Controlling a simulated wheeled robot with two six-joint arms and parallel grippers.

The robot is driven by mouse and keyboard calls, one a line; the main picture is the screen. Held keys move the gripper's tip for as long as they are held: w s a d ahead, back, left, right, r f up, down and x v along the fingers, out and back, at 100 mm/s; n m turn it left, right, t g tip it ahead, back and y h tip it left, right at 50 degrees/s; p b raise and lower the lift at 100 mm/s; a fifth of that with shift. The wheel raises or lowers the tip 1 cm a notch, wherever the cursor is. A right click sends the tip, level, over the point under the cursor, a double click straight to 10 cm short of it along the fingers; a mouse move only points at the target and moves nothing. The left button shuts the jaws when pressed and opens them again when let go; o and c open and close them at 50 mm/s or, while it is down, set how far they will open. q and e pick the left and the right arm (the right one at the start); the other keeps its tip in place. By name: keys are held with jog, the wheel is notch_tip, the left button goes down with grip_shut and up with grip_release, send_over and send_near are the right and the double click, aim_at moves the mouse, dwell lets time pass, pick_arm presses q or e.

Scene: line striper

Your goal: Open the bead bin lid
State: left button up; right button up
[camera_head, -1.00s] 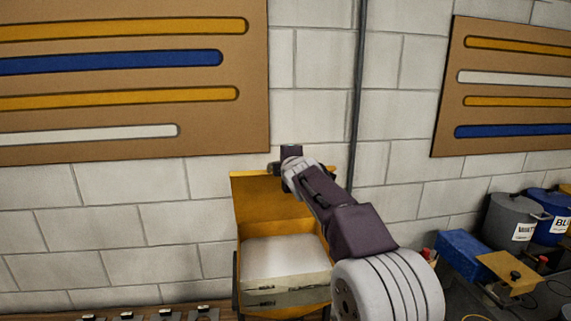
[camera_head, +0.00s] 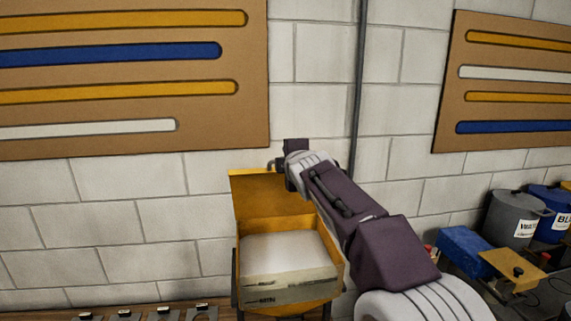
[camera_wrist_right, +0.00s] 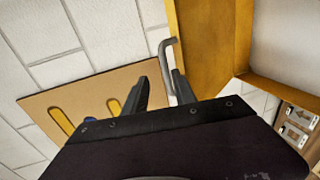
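The bead bin is a yellow box (camera_head: 329,262) against the wall, with a pale white filling (camera_head: 283,252) visible inside. Its yellow lid (camera_head: 262,194) stands raised at the back, leaning up towards the wall; it also shows in the right wrist view (camera_wrist_right: 207,35). A grey bent handle (camera_wrist_right: 166,62) sticks out at the lid's edge. My right gripper (camera_wrist_right: 160,84) is at the lid's upper right corner, its dark fingers apart. The handle's lower part runs between the fingers, near one of them, with a gap to the other. My left gripper is not in view.
Grey (camera_head: 513,219) and blue (camera_head: 552,212) buckets stand at the right, near a blue block (camera_head: 463,250). Wall boards with coloured strips (camera_head: 130,110) hang behind. Small clips (camera_head: 165,313) line the bench's front left. A vertical pipe (camera_head: 358,80) runs down the wall.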

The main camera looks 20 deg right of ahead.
jog(key=v, duration=0.5)
jog(key=s+a+f+m+g+y, duration=0.1)
jog(key=s+a+f+m+g, duration=0.15)
jog(key=f, duration=0.95)
jog(key=s+a+f+m+g+y, duration=0.1)
jog(key=f+m+g, duration=0.25)
jog(key=f, duration=0.75)
jog(key=s+a+f+m+g+y+b, duration=0.1)
jog(key=s+a+f+m+g, duration=0.3)
jog(key=s+f, duration=0.7)
jog(key=s+a+f+m+g+y+b, duration=0.1)
jog(key=s+f+m+g+b, duration=0.3)
jog(key=s+f, duration=0.65)
notch_tip(320, 180, down, 15)
jog(key=m+b, duration=0.1)
jog(key=b, duration=0.8)
jog(key=shift+s+a+r+b, duration=0.2)
jog(key=shift+s+a+b, duration=0.05)
jog(key=shift+a+b, duration=0.1)
jog(key=shift+m, duration=0.3)
